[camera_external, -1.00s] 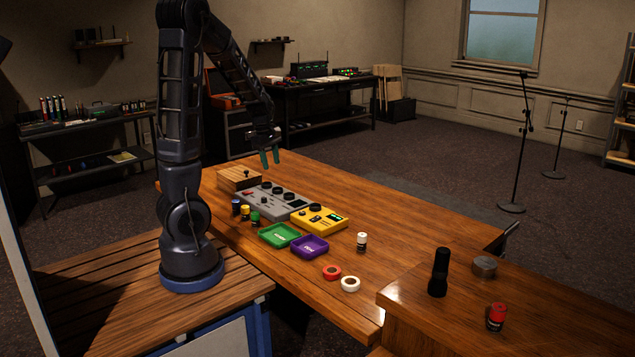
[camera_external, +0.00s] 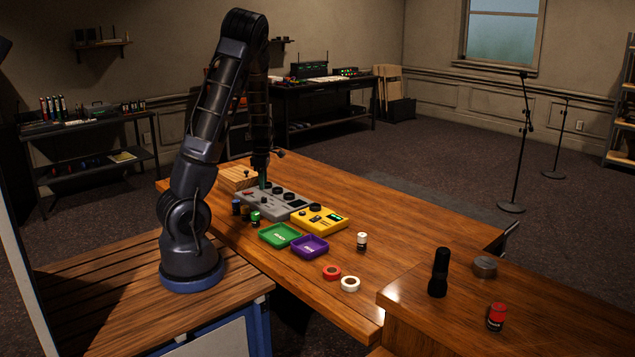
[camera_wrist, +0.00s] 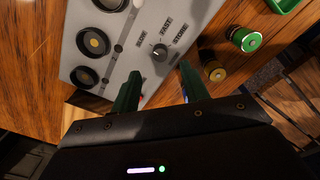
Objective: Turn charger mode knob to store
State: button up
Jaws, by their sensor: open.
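The grey charger box (camera_external: 290,202) lies on the wooden table; its panel (camera_wrist: 127,50) fills the upper middle of the wrist view. A small dark mode knob (camera_wrist: 160,52) sits on that panel with printed labels around it; one appears to read STORE. The direction of its pointer is too small to tell. My gripper (camera_external: 263,182) is down over the left end of the box, fingers pointing downward. In the wrist view my gripper (camera_wrist: 160,84) has its two green fingers apart, with the knob showing beyond the gap between them. Nothing is held.
Larger black dials (camera_wrist: 93,42) sit on the same panel. Small green (camera_wrist: 246,39) and yellow (camera_wrist: 216,72) capped cylinders stand beside it. A yellow device (camera_external: 320,219), green tray (camera_external: 279,235), purple tray (camera_external: 310,246) and wooden box (camera_external: 236,178) are close by.

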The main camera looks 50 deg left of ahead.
aim_at(264, 198)
notch_tip(264, 198, down, 7)
jog(key=shift+r, duration=0.2)
dwell(0.3)
grip_shut()
